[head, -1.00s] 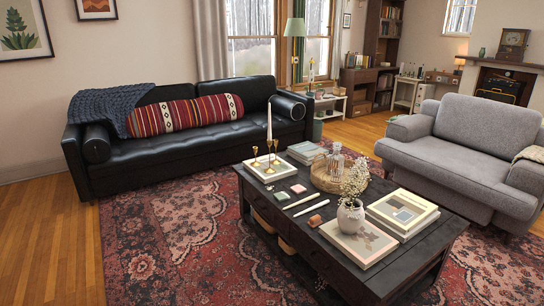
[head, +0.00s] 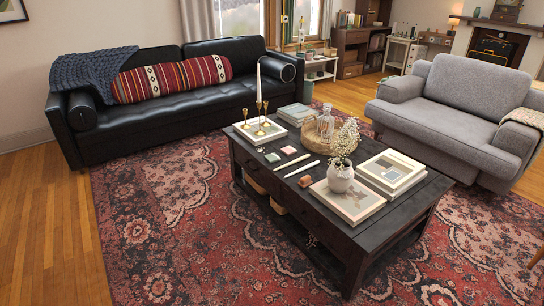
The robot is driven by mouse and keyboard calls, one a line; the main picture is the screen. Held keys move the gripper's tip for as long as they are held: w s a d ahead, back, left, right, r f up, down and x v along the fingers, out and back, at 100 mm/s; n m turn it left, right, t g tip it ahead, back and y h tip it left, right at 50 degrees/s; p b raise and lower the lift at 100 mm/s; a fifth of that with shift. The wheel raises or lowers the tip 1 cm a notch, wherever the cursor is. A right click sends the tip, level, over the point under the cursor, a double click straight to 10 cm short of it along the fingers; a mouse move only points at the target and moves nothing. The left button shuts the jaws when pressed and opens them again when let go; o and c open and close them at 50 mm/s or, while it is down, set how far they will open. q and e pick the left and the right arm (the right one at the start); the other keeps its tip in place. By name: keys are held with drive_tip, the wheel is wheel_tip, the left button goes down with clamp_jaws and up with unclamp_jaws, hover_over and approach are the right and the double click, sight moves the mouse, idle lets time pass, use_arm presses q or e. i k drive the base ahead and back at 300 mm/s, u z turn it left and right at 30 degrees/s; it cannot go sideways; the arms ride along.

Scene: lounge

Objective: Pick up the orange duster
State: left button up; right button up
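I cannot make out an orange duster for certain in the head view. A small orange-brown piece (head: 305,181) lies on the dark coffee table (head: 392,211), near its front edge. It is too small to tell what it is. Two pale slim sticks lie beside it, one of them a white stick (head: 301,168). Neither of my grippers shows in the head view.
The table also bears a white vase with flowers (head: 341,177), books (head: 392,170), a round woven tray (head: 318,139) and brass candle holders (head: 261,122). A black sofa (head: 180,102) and grey armchair (head: 458,110) stand behind. Patterned rug (head: 180,230) lies clear in front.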

sight(305, 181)
drive_tip(key=k, duration=0.65)
drive_tip(key=z, duration=0.65)
drive_tip(key=i, duration=0.7)
drive_tip(key=z, duration=0.5)
drive_tip(key=i, duration=0.85)
drive_tip(key=u, duration=0.75)
drive_tip(key=i, duration=0.5)
drive_tip(key=u, duration=0.45)
